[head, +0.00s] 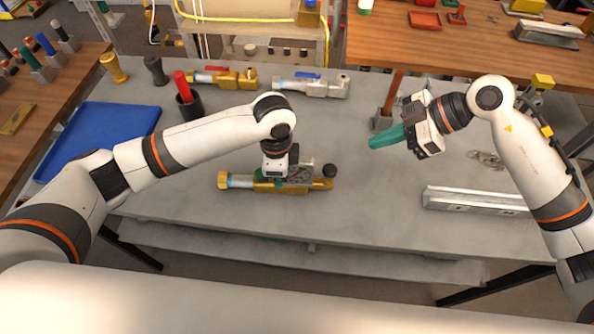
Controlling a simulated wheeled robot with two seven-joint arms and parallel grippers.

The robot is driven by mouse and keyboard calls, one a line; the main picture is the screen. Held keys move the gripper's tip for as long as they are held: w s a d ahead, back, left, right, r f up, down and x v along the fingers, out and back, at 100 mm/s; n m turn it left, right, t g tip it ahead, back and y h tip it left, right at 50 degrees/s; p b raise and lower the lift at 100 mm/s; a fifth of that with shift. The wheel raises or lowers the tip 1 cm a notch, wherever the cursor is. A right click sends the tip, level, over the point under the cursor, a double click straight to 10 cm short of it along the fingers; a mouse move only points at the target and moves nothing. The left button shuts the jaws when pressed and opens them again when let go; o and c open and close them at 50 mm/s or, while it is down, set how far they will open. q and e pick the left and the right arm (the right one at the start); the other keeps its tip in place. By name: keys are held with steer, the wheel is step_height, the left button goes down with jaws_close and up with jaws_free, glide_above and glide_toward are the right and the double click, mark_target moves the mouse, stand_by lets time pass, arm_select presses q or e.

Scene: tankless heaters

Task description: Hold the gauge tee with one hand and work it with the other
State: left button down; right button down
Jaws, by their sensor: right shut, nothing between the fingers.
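The gauge tee (318,186) lies on the grey table in front of me. It has a brass body, a pale blue section near its left brass hex end and a black round part at its right end. My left gripper (268,177) points down at the middle of the tee. The gripper and wrist hide that middle part, so I cannot tell whether its fingers close on it. My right gripper (372,143) is shut and empty, with its teal fingers together pointing left, up and to the right of the tee and apart from it.
Two valve fittings, one brass (235,79) and one silver (322,87), lie at the back. A black cup (190,107) holds a red-handled tool. A blue tray (100,135) is at left and a metal rail (470,201) at right.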

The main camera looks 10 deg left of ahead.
stand_by(0.9)
arm_select(q)
steer(key=c, duration=0.9)
jaws_free()
steer(key=shift+c, duration=0.2)
step_height(320, 180, up, 12)
steer(key=shift+r, duration=0.1)
